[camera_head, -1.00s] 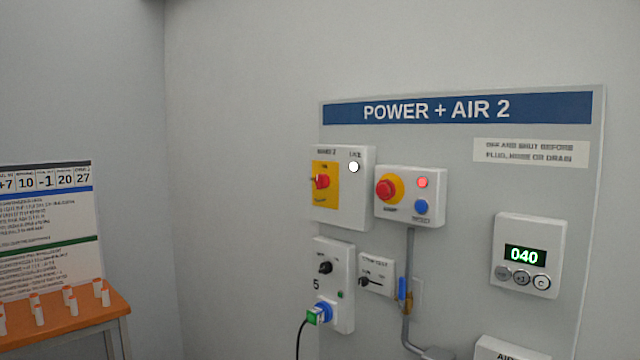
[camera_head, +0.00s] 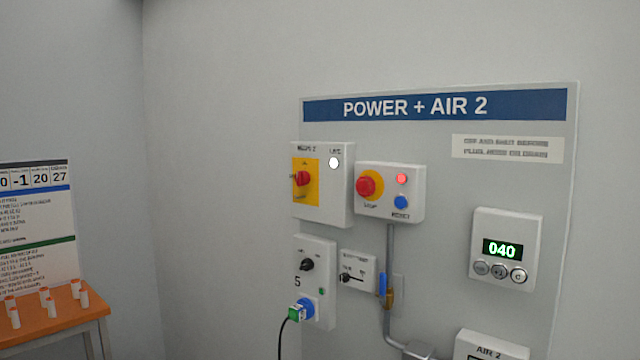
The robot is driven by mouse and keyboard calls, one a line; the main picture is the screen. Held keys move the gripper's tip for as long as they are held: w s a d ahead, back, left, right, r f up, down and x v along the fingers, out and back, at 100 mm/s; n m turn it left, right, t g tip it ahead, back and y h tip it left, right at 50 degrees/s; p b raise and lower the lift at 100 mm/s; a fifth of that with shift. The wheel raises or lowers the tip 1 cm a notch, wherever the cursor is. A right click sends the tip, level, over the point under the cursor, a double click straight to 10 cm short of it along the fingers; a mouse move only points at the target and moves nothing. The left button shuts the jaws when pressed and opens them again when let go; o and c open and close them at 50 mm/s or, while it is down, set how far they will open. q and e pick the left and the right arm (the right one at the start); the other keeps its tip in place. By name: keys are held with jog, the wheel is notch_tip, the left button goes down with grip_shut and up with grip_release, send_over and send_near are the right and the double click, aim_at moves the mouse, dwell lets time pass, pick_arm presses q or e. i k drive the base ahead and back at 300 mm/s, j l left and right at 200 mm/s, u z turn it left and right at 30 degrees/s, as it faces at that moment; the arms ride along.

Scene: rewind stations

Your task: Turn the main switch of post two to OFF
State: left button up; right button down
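The main switch (camera_head: 303,179) of post two is a red rotary handle on a yellow plate, on a white box (camera_head: 341,208) at the upper left of the POWER + AIR 2 panel. The handle appears to point left, but its small labels are too blurred to read its position surely. A white lamp (camera_head: 334,163) on the same box looks lit. Neither of my grippers is in view.
Right of the switch is a stop box (camera_head: 394,210) with a red button, lit red lamp and blue button. Below are a socket box (camera_head: 314,248) with a plugged cable, a small selector and a blue valve (camera_head: 383,284). A display (camera_head: 502,249) reads 040. An orange table (camera_head: 65,318) stands left.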

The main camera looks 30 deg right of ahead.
aim_at(302, 178)
jog(key=i, duration=1.1)
jog(key=z, duration=1.7)
